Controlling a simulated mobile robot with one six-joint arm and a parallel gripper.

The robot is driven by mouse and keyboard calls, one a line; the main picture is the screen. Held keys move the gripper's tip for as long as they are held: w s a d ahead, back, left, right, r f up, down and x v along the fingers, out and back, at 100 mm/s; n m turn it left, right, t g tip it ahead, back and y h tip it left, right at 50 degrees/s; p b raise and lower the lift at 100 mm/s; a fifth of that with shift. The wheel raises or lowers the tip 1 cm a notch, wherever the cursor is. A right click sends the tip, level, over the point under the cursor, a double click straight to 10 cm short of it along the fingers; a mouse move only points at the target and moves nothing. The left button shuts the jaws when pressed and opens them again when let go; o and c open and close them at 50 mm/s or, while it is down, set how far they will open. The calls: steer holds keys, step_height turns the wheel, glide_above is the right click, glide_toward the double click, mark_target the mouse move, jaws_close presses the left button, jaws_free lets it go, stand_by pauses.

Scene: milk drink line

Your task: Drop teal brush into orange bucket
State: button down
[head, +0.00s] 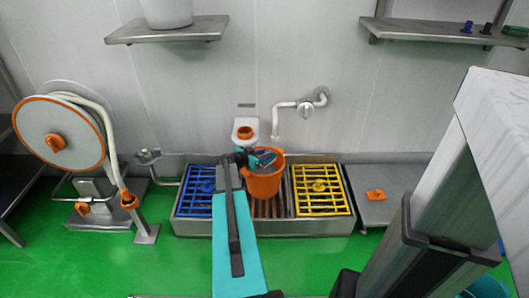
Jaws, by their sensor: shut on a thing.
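The orange bucket (264,184) stands in the middle of the low metal trough, between the blue and yellow grates. My gripper (252,158) is at the bucket's upper rim and is shut on the teal brush (265,157). The brush shows as a small teal and dark shape over the bucket's mouth. My arm comes up from the bottom of the head view and hides part of the bucket's left side. The brush is too small here to tell how far it overlaps the opening or whether it touches the rim.
The trough holds a blue grate (200,192) on the left and a yellow grate (320,190) on the right. A white tap (303,107) sticks out of the wall behind. A hose reel (58,137) stands at left. Green floor (150,262) is open in front.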

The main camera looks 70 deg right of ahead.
steer(key=c, duration=1.4)
jaws_free()
steer(key=shift+c, duration=0.2)
steer(key=shift+a, duration=0.1)
steer(key=p+v, duration=0.1)
steer(key=v, duration=1.2)
steer(key=shift+w+a+r, duration=0.15)
steer(key=shift+a, duration=0.1)
